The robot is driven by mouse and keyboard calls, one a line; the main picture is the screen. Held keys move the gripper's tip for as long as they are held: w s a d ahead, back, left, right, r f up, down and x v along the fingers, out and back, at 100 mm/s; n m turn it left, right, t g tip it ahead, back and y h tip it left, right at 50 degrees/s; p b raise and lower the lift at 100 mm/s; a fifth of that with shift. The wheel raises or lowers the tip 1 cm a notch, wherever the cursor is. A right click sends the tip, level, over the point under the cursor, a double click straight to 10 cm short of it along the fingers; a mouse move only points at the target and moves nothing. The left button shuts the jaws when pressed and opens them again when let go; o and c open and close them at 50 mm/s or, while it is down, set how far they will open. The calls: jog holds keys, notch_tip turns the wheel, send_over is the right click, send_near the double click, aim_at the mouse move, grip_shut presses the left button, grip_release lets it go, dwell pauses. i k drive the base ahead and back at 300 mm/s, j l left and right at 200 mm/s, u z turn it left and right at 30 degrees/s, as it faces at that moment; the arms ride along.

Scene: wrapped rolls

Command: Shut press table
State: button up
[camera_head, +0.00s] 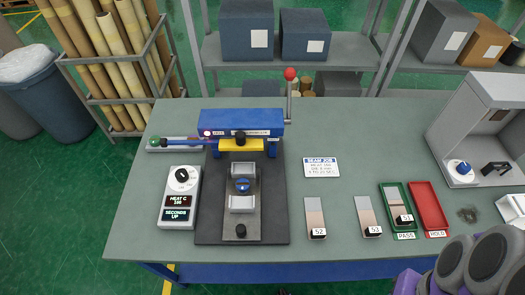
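The press stands on the grey-green table (330,230), left of its middle. It has a dark base plate (268,227), a blue head (240,122) at the back and a yellow bar (241,145) under it. A lever with a red knob (290,74) stands upright at its right. A control box (180,197) at left reads HEAT C and SECONDS UP. My gripper's fingers do not show; only rounded grey and purple parts, probably mine, show at lower right.
Strips labelled 52 (315,218) and 53 (368,216) lie on the table. Another strip is in the green PASS tray (386,188); the red HOLD tray (428,205) looks empty. A grey cabinet (478,130) stands at right. Shelves and rolls are behind.

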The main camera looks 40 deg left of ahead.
aim_at(242, 222)
jog(key=u, duration=1.95)
jog(key=k+j+z, duration=0.1)
jog(key=j+z, duration=0.15)
jog(key=j, duration=0.15)
jog(key=k+j+z, duration=0.35)
jog(key=j+z, duration=0.15)
jog(key=j, duration=0.2)
